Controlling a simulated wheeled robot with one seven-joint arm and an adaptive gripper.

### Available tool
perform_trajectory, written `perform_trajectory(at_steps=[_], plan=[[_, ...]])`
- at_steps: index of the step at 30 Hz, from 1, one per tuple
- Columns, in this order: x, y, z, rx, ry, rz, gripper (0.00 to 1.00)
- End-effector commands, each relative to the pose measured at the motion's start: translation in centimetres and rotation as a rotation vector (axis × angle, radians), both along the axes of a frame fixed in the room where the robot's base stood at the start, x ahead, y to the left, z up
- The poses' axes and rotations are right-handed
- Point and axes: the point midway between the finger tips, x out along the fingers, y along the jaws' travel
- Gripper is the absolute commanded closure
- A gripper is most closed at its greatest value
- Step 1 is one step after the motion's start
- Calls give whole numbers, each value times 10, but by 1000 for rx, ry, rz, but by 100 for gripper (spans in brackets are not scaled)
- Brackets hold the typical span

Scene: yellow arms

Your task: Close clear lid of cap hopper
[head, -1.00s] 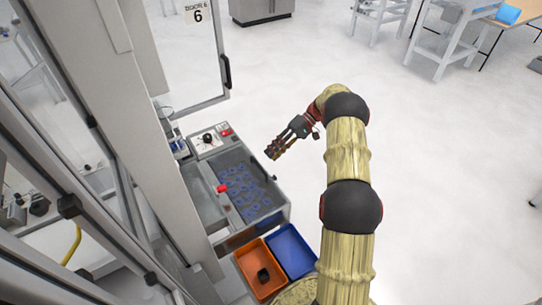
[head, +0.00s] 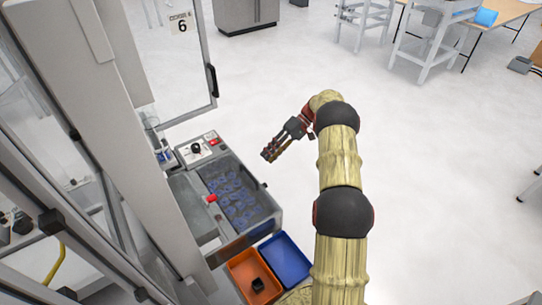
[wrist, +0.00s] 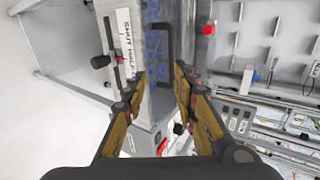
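The cap hopper (head: 258,222) is a grey metal box at the left of the head view, with blue caps (head: 232,196) inside. I cannot clearly make out its clear lid or how far it is open. My gripper (head: 269,155) hangs to the upper right of the hopper, apart from it. In the wrist view my gripper (wrist: 160,82) has its two yellow-brown fingers spread, with nothing held between them. Blue caps (wrist: 153,42) and a dark handle-like bar show beyond the fingertips there.
A red knob (head: 211,198) sits at the hopper's left edge, and a control box (head: 197,150) behind it. An orange bin (head: 242,268) and a blue bin (head: 283,259) stand in front. A machine frame (head: 125,130) rises at the left. Open floor lies to the right.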

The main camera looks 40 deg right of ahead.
Motion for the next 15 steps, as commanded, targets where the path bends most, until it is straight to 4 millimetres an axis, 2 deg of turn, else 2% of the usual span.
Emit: perform_trajectory(at_steps=[8, 11, 15], plan=[[0, -4, 2, 0, -1, -1, 72], [1, -14, 8, 0, -1, 0, 72], [1, -38, 22, -2, -2, -3, 72]])
